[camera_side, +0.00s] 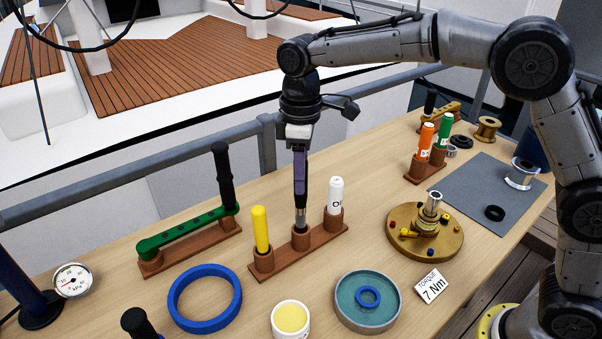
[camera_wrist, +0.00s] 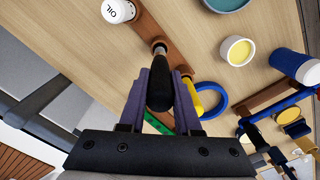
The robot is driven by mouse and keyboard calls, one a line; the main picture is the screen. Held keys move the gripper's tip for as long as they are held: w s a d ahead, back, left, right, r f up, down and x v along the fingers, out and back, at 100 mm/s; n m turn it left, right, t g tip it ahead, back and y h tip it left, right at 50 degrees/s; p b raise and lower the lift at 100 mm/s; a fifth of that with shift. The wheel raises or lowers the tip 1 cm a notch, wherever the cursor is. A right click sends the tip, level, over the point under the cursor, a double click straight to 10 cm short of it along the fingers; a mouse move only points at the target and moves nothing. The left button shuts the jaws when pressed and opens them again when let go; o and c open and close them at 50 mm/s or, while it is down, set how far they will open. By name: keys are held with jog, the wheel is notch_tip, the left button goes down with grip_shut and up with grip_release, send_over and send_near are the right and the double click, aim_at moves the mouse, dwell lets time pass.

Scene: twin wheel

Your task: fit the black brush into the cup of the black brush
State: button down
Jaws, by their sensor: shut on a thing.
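My gripper (camera_side: 300,180) is shut on the black brush (camera_side: 301,213) and holds it upright, bristle end down. In the wrist view the brush's black handle (camera_wrist: 160,92) sits between my purple fingers (camera_wrist: 160,85). The brush's lower end is at the mouth of the middle cup (camera_side: 300,240) of a brown three-cup rack (camera_side: 278,262). The bristle tip looks to be at or just inside the rim; I cannot tell how deep.
A yellow stick (camera_side: 261,229) fills the rack's left cup and a white oil bottle (camera_side: 335,196) the right one, close on both sides. A blue ring (camera_side: 205,298), yellow pot (camera_side: 291,319), teal dish (camera_side: 368,300) and brass plate (camera_side: 425,232) stand around.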

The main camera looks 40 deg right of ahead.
aim_at(301, 200)
jog(key=shift+f, duration=3.2)
jog(key=c, duration=0.5)
grip_release()
notch_tip(301, 200, up, 14)
jog(key=shift+f, duration=0.1)
jog(key=shift+d, duration=0.1)
